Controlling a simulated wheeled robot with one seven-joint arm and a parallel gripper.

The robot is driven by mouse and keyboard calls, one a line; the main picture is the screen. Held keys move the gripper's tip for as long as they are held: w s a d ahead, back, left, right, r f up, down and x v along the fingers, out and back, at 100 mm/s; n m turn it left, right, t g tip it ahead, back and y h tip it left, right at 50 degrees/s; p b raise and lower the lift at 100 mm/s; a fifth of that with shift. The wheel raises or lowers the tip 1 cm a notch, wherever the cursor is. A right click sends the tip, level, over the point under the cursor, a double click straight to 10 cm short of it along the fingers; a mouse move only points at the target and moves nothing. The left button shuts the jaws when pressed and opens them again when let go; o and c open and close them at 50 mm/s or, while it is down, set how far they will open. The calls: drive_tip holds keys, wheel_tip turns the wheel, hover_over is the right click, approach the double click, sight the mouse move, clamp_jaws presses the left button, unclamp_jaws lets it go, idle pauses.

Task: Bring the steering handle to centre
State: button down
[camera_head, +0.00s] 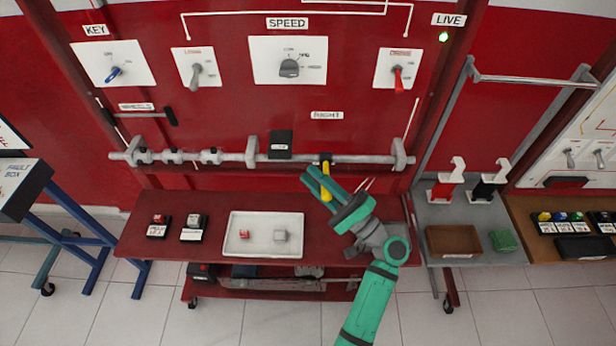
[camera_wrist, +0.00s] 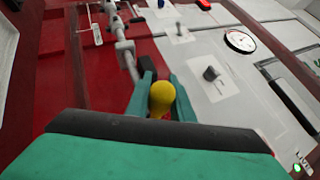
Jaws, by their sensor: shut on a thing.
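A yellow-ended handle (camera_head: 326,192), which seems to be the steering handle, stands out from the grey horizontal rail (camera_head: 355,159) right of its middle, under a small white label (camera_head: 327,115). My gripper (camera_head: 318,182) is shut on this handle. In the wrist view, the round yellow knob (camera_wrist: 161,96) sits between the two green fingers of my gripper (camera_wrist: 160,92). A grey clamp (camera_head: 251,152) and a black block (camera_head: 280,144) are on the rail to its left.
Below the rail, a red bench (camera_head: 135,238) carries a white tray (camera_head: 232,219) with two small blocks. A black-knobbed lever (camera_head: 170,116) is at the left. Switches, including a speed dial (camera_head: 289,68), are above. A grey side table (camera_head: 440,215) stands at the right.

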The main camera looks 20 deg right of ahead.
idle(0.3)
drive_tip(key=c, duration=1.5)
unclamp_jaws()
drive_tip(key=shift+c, duration=0.2)
drive_tip(key=v, duration=1.1)
drive_tip(key=shift+a, duration=0.1)
